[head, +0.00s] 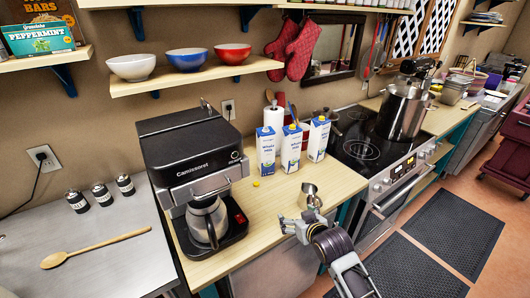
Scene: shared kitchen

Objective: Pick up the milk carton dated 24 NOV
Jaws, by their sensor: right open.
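Three white and blue milk cartons stand upright in a row on the wooden counter: a left one (266,152), a middle one (291,149) and a right one (318,139). Their labels show "Whole Milk", but any dates are too small to read, so I cannot tell which one is dated 24 NOV. My right gripper (296,224) is open and empty near the counter's front edge, in front of the cartons and apart from them. My left gripper is not in view.
A stove (360,150) with a large pot (403,110) is to the right. A paper towel roll (273,116) stands behind.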

